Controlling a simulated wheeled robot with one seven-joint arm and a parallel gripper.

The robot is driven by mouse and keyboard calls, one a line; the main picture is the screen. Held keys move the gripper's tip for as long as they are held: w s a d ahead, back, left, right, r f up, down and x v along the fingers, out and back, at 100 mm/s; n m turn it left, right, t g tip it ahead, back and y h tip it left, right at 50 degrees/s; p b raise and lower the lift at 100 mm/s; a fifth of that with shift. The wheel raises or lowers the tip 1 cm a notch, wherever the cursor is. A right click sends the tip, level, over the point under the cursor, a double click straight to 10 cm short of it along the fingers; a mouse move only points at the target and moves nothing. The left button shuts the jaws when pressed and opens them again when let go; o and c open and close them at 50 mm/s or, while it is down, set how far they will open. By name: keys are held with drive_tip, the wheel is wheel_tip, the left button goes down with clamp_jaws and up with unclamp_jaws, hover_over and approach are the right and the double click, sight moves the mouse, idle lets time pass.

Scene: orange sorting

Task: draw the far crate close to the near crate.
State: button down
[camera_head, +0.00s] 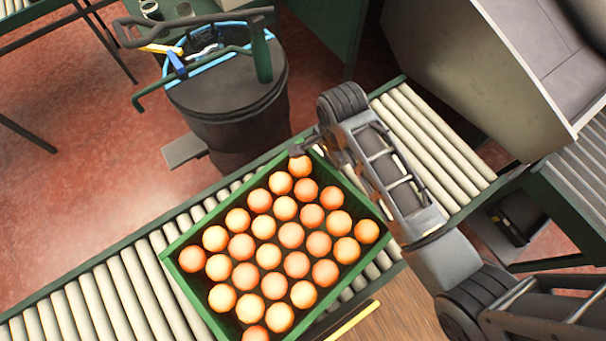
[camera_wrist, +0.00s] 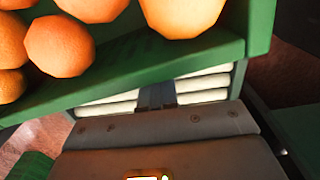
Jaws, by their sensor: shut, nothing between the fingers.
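A green crate (camera_head: 192,290) filled with several oranges sits tilted in the picture on the roller conveyor, in the lower middle of the head view. Only one crate clearly shows, and I cannot tell whether it is the near or the far one. My gripper (camera_head: 299,150) is at the crate's upper corner, partly hidden by my wrist. In the wrist view, the crate's green wall (camera_wrist: 150,68) and oranges fill the top. My gripper (camera_wrist: 157,95) is shut and empty just beside that wall, above the rollers. Whether it touches the wall is unclear.
The conveyor rollers (camera_head: 100,295) are bare to the lower left, and more bare rollers (camera_head: 425,140) run beyond my arm to the upper right. A dark bin (camera_head: 230,115) stands behind the conveyor. A large grey machine housing (camera_head: 480,60) is at upper right.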

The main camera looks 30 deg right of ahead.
drive_tip(key=shift+s+a, duration=0.2)
drive_tip(key=shift+a, duration=1.85)
drive_tip(key=shift+s+a, duration=0.15)
drive_tip(key=shift+a, duration=1.85)
drive_tip(key=shift+d, duration=0.15)
drive_tip(key=shift+w+d, duration=0.1)
drive_tip(key=shift+d, duration=1.05)
wheel_tip(320, 180, up, 12)
hover_over(312, 170)
